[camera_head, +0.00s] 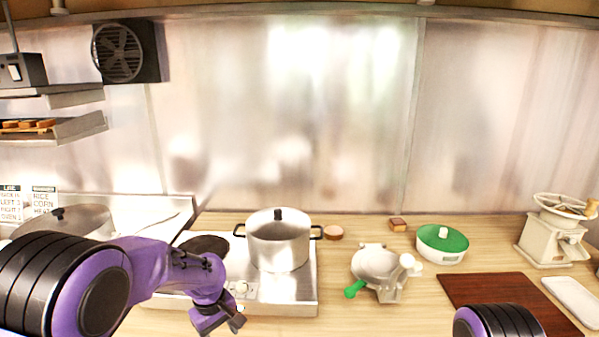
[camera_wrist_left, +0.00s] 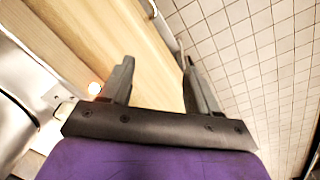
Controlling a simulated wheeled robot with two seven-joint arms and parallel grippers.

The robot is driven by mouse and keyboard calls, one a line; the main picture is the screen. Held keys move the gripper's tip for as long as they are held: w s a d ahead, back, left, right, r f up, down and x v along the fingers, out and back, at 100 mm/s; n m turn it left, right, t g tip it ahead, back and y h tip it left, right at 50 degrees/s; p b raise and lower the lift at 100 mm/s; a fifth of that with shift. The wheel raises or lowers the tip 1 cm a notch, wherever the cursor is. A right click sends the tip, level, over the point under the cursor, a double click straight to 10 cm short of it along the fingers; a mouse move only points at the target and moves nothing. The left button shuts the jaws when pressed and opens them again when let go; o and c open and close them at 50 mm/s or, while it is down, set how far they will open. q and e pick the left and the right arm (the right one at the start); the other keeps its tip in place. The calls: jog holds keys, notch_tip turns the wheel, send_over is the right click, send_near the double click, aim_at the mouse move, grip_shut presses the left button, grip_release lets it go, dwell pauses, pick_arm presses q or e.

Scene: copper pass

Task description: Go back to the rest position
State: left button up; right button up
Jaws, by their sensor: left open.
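My left arm comes in from the left in the head view, and its gripper (camera_head: 222,322) hangs low in front of the stove's front edge. In the left wrist view the left gripper (camera_wrist_left: 158,80) has its two fingers apart, with nothing between them. The wooden counter edge and the tiled floor show beyond the fingers. My right arm shows only as a purple and black part at the bottom right of the head view; its gripper is not in view.
A lidded pot (camera_head: 278,244) stands on the stove (camera_head: 290,292). Shelves (camera_head: 60,130) hang at the left.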

pick_arm(q)
jog(key=s+a+f+t+y, duration=0.1)
jog(key=s+a+f, duration=0.2)
jog(key=s+f, duration=0.55)
jog(key=s+a+f, duration=0.3)
jog(key=s+f, duration=0.4)
jog(key=f, duration=0.3)
jog(key=s+a+f+m+t+y, duration=0.1)
jog(key=s+a, duration=0.2)
jog(key=s, duration=0.7)
jog(key=s+a+m+y, duration=0.1)
jog(key=s+a+y, duration=0.1)
jog(key=s, duration=0.8)
notch_tip(320, 180, down, 12)
jog(key=b, duration=1.1)
jog(key=shift+a+r+t+b, duration=0.15)
jog(key=shift+r+t+b, duration=0.1)
jog(key=shift+t+b, duration=0.05)
